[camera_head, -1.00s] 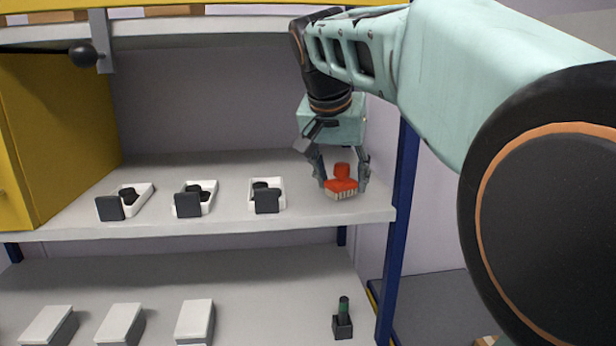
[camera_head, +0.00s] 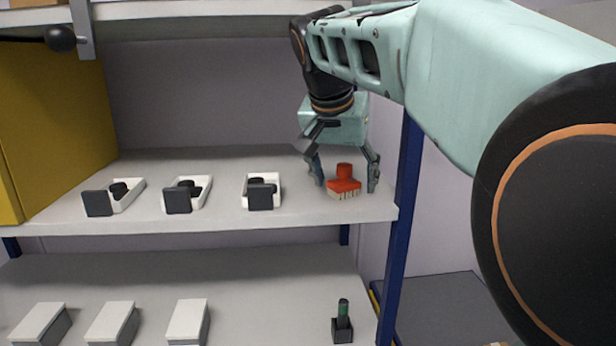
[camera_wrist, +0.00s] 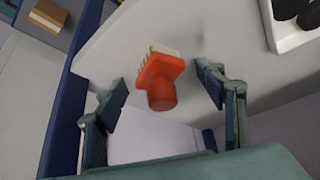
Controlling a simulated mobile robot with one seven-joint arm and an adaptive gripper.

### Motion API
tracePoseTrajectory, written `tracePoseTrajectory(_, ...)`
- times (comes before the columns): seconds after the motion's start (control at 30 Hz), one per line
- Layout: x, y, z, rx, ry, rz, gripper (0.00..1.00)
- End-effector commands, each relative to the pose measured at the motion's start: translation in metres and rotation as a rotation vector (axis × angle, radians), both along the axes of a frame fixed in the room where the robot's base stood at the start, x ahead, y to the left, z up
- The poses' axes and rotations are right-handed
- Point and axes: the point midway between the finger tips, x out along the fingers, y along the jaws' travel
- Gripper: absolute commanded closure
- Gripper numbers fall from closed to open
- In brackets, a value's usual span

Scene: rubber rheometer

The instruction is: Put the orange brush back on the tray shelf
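The orange brush (camera_head: 344,184) stands upright at the right end of the upper shelf (camera_head: 225,212), bristles down and its round knob up. It also shows in the wrist view (camera_wrist: 161,80). My gripper (camera_head: 345,184) is around the brush, with one finger on each side. The fingers (camera_wrist: 162,95) are spread wide in the wrist view, with clear gaps between them and the brush. Nothing is held.
White trays (camera_head: 263,188) with black pieces and dark plates stand left of the brush on the same shelf. A blue post (camera_head: 402,220) rises close on the right. A yellow cabinet (camera_head: 55,125) stands at left. White boxes (camera_head: 188,318) and a green-topped item (camera_head: 343,322) sit below.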

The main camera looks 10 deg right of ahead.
Motion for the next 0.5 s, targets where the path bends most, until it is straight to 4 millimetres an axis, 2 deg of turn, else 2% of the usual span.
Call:
tracePoseTrajectory(0.27,0.0,0.0,0.002,0.0,0.0,0.0,0.36)
tracePoseTrajectory(0.37,-0.002,0.002,0.009,0.001,-0.003,0.001,0.36)
tracePoseTrajectory(0.5,-0.013,0.008,0.03,0.001,-0.005,0.003,0.36)
